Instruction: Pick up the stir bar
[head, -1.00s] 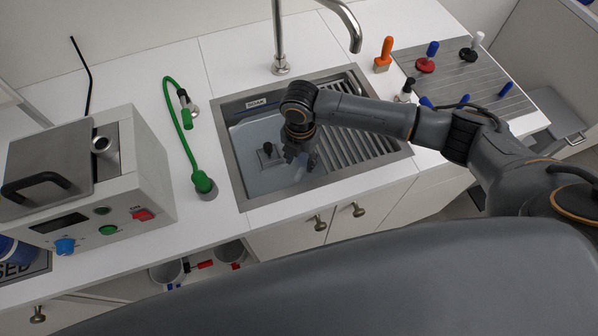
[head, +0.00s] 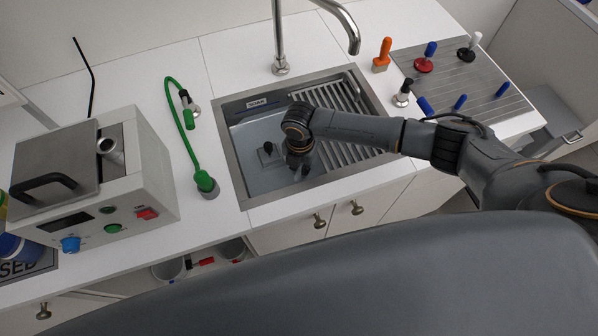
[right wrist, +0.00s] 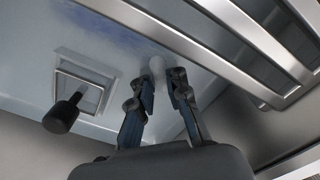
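A small white rounded piece, which looks like the stir bar (right wrist: 157,66), lies on the sink floor in the right wrist view. It is just beyond and between my right gripper's fingertips. My right gripper (right wrist: 163,84) has its fingers apart, with a narrow gap and nothing clearly held. In the head view the right gripper (head: 301,167) points down into the sink basin (head: 238,170); its wrist hides the fingertips and the stir bar there. My left gripper is in no view.
A drain with a black-handled plug (head: 268,148) is left of the gripper; it shows in the wrist view (right wrist: 66,112). A slatted rack (head: 345,103) covers the basin's right side. The faucet (head: 280,40) stands behind. A green hose (head: 185,130) lies left of the sink.

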